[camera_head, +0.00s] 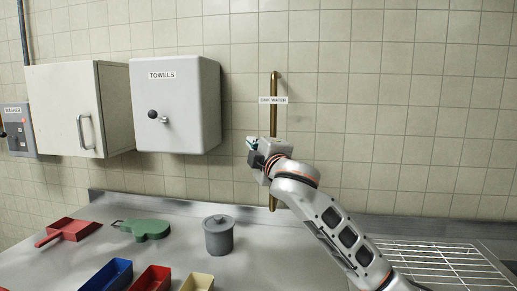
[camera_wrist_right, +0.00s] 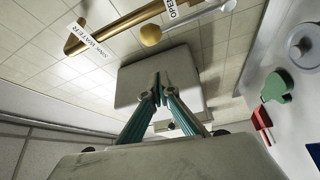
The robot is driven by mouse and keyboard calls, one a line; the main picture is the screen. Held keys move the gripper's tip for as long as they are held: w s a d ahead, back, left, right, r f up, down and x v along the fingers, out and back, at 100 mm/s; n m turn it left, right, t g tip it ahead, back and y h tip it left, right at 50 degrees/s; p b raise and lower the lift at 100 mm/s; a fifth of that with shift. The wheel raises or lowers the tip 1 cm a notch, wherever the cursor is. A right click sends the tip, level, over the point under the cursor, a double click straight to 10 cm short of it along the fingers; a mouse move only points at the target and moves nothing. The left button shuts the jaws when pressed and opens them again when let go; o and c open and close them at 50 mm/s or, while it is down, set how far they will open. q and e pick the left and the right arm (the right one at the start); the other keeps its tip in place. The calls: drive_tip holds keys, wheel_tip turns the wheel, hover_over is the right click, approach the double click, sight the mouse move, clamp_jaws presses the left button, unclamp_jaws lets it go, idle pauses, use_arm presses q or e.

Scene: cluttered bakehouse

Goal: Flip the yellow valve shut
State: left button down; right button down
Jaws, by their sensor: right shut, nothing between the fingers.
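The brass pipe (camera_head: 274,88) runs up the tiled wall and bears a "SINK WATER" label (camera_head: 273,100). It also shows in the right wrist view (camera_wrist_right: 118,24). There the yellow valve's rounded part (camera_wrist_right: 151,35) sits beside the pipe, near an "OPEN" label (camera_wrist_right: 171,9). In the head view my right gripper and wrist hide the valve. My right gripper (camera_head: 251,149) is in front of the wall, just left of the pipe. Its teal fingertips (camera_wrist_right: 160,92) are together, with nothing between them, and apart from the valve. My left gripper is not in view.
A towel dispenser (camera_head: 172,105) and a white cabinet (camera_head: 82,110) hang left of the pipe. Below, the steel counter (camera_head: 260,260) holds a grey lidded pot (camera_head: 218,238), a green item (camera_head: 147,229), a red scoop (camera_head: 70,229) and several bins. A wire rack (camera_head: 435,262) lies right.

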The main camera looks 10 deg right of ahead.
drive_tip(key=d, duration=0.1)
drive_tip(key=w+d, duration=0.2)
drive_tip(key=shift+d+f, duration=0.25)
idle(0.5)
